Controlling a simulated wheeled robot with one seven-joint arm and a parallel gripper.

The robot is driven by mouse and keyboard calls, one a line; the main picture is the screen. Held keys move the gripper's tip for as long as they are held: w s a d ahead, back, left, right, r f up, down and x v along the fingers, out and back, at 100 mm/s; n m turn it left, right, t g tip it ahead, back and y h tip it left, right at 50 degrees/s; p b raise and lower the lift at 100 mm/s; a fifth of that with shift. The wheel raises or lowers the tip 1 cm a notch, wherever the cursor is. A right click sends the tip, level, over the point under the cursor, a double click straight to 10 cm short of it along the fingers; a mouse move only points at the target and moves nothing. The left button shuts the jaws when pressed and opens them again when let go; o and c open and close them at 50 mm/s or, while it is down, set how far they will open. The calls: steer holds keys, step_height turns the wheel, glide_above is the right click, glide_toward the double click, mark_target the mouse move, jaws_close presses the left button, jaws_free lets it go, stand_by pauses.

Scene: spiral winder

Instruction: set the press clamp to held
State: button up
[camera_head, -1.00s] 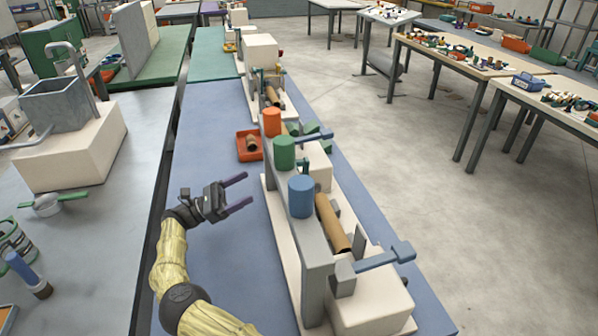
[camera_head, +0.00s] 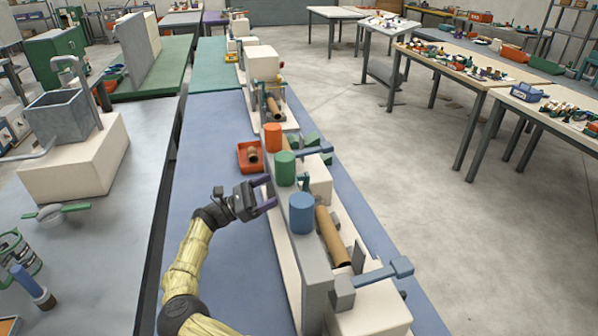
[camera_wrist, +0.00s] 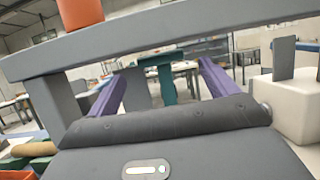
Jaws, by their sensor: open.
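The spiral winder on the blue bench has a grey rail (camera_head: 312,262) with blue (camera_head: 301,212), green (camera_head: 285,168) and orange (camera_head: 272,136) cylinders on it. A brown tube (camera_head: 331,236) lies behind the rail. A blue-handled lever (camera_head: 388,271) sticks out at the near end. A small teal upright part (camera_head: 304,182) stands behind the rail; a teal part (camera_wrist: 168,82) shows between my fingers in the wrist view. I cannot tell for sure which part is the press clamp. My gripper (camera_head: 272,192) is open and empty, its purple fingers at the rail's left side between the green and blue cylinders.
In the wrist view the grey rail (camera_wrist: 200,30) crosses just above my fingers. An orange bin (camera_head: 250,158) with a brown piece sits left of the winder. The blue bench top (camera_head: 205,150) is clear to the left. A second machine (camera_head: 262,65) stands farther back.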

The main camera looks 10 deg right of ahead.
mark_target(299, 175)
steer(key=p+x, duration=0.1)
steer(key=x, duration=0.7)
steer(key=shift+d+r+p, duration=0.15)
steer(key=shift+d+p, duration=0.05)
steer(key=shift+p, duration=0.1)
steer(key=c, duration=1.4)
